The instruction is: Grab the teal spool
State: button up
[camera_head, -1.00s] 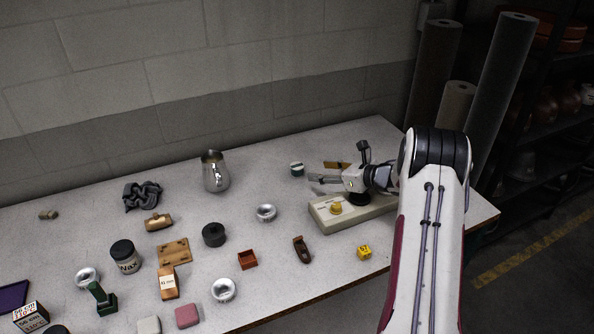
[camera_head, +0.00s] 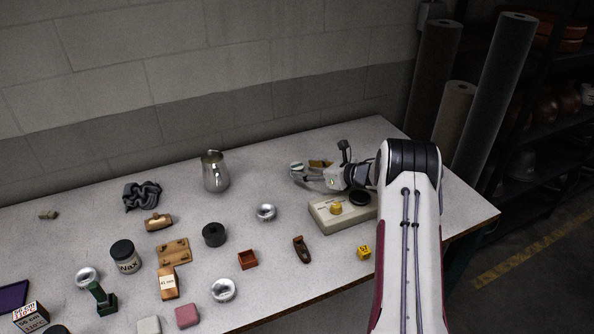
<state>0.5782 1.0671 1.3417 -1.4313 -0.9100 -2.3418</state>
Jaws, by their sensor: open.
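The teal spool (camera_head: 297,167), small with a pale top, stands at the back of the table, right of the metal pitcher. My gripper (camera_head: 301,176) reaches in from the right, low over the table. Its fingers are open, with their tips right at the spool. The fingers overlap the lower part of the spool in the picture and hide some of it. I cannot tell whether they touch it or whether it sits fully between them.
A beige scale-like box (camera_head: 333,218) with a yellow piece and a black disc lies below my gripper. A brown-yellow block (camera_head: 320,164) lies just behind the fingers. The metal pitcher (camera_head: 215,172) stands to the left. A silver ring (camera_head: 266,212) lies nearer the front.

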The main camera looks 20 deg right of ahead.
aim_at(302, 169)
jog(key=shift+w, duration=0.1)
jog(key=shift+x, duration=2.5)
jog(key=shift+f, duration=0.15)
jog(key=c, duration=1.2)
